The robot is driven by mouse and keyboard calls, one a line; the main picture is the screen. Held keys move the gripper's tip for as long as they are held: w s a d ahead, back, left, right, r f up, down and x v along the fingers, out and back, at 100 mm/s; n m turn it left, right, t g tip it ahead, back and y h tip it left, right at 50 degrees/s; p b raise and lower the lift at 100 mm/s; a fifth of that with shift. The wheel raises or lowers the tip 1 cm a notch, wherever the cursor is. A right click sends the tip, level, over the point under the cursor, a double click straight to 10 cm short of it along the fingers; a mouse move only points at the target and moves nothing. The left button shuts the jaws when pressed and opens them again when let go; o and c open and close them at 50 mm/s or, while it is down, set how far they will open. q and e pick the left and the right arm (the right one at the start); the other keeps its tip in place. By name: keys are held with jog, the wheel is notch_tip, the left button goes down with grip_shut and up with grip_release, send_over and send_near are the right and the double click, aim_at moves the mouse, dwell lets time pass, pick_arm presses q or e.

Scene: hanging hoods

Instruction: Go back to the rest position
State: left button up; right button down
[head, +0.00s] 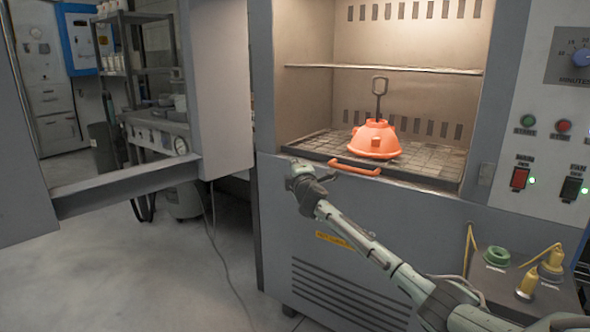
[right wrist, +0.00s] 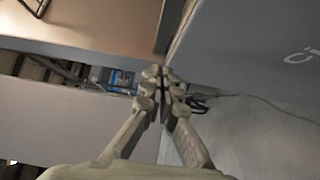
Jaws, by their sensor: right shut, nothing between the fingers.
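My right gripper (head: 299,169) is in front of the cabinet, near the lower left corner of its opening. In the right wrist view the right gripper's fingers (right wrist: 165,82) are closed together with nothing between them. My right arm reaches in from the bottom right, across the cabinet's lower front. An orange hood (head: 374,140) with a dark upright loop handle stands on the tiled tray (head: 430,160) inside the cabinet. The gripper is apart from the hood, to its left and lower. My left gripper is not in view.
The grey cabinet (head: 400,225) stands open, its door (head: 225,85) swung out left. An orange handle (head: 354,168) is on the tray's front. Switches are on the right panel (head: 550,120). A small stand (head: 525,290) holds green and yellow items. The floor (head: 130,270) at left is mostly clear.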

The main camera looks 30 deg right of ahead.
jog(key=shift+v, duration=2.3)
